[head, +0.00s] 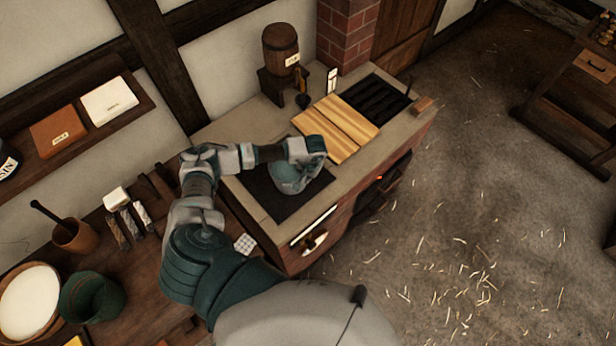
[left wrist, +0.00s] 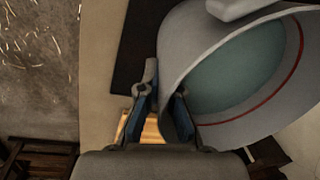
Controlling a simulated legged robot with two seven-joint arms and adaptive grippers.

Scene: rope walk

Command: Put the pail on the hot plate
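The pail (head: 290,180) is pale grey outside. In the left wrist view the pail (left wrist: 240,75) shows a teal inside with a red line, its mouth tilted toward the camera. My left gripper (head: 308,150) is at its rim, and in the left wrist view the fingers (left wrist: 163,112) stand on either side of the pail's wall and appear closed on it. The hot plate (head: 262,203), a flat black plate in the stove top, lies beneath the pail. I cannot tell whether the pail touches it. My right gripper is in neither view.
A striped wooden board (head: 338,128) and a black grate (head: 378,98) lie further along the stove top. A small barrel (head: 281,45) stands behind on a stand. A workbench at left holds a green pot (head: 90,297) and a white-filled tub (head: 30,300).

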